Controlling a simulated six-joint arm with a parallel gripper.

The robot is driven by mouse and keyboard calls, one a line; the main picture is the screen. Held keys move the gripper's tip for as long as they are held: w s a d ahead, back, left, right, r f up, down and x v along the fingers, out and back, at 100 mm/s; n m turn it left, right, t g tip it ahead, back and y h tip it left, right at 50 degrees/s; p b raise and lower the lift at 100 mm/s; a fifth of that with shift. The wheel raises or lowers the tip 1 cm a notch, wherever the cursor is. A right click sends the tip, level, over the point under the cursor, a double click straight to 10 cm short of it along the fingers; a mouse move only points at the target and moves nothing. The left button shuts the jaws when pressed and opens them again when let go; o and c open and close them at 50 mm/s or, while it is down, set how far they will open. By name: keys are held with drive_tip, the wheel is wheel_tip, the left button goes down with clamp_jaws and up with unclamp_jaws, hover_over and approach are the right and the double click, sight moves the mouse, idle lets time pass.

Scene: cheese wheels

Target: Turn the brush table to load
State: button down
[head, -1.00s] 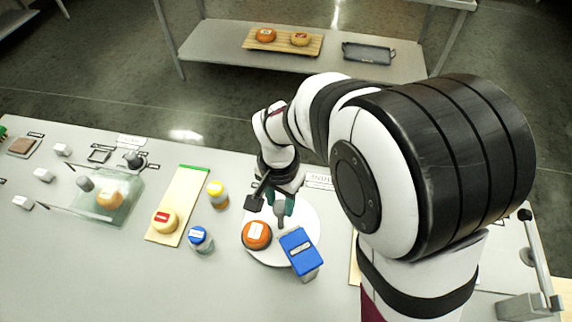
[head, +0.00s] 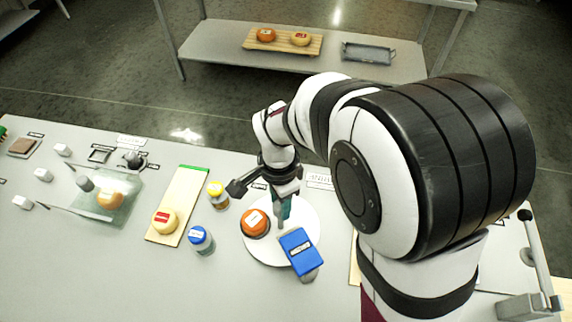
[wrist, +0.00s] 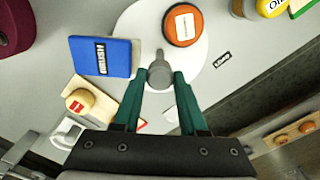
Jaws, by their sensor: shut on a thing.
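The brush table is a white round disc (head: 306,217) on the bench, also in the wrist view (wrist: 137,22). A grey upright peg (wrist: 158,70) stands on it. My gripper (wrist: 160,80) has its green fingers closed on this peg, one on each side. In the head view my gripper (head: 282,208) is over the disc's far part, and the wrist partly hides the peg. An orange cheese wheel (head: 255,222) with a white label lies on the disc's left side. A blue-topped block (head: 298,250) stands at the disc's front right edge.
Left of the disc are a yellow-capped jar (head: 217,194), a blue-capped jar (head: 201,240) and a board (head: 186,195) with a yellow cheese (head: 165,221). Farther left is a glass plate (head: 128,190) with a cheese. A shelf (head: 210,45) stands behind.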

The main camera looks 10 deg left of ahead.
drive_tip(key=shift+m, duration=0.8)
drive_tip(key=shift+c, duration=2.2)
unclamp_jaws()
wheel_tip(320, 180, up, 16)
drive_tip(key=shift+f, duration=0.1)
drive_tip(key=s+d+f+n+y, duration=0.1)
drive_tip(key=s+d+f+n, duration=0.1)
drive_tip(key=s+d, duration=0.5)
drive_tip(key=s+d+f+n, duration=0.3)
drive_tip(key=s+d, duration=0.4)
drive_tip(key=s, duration=0.2)
drive_tip(key=shift+d+f+n+y, duration=0.3)
drive_tip(key=shift+n+y, duration=0.1)
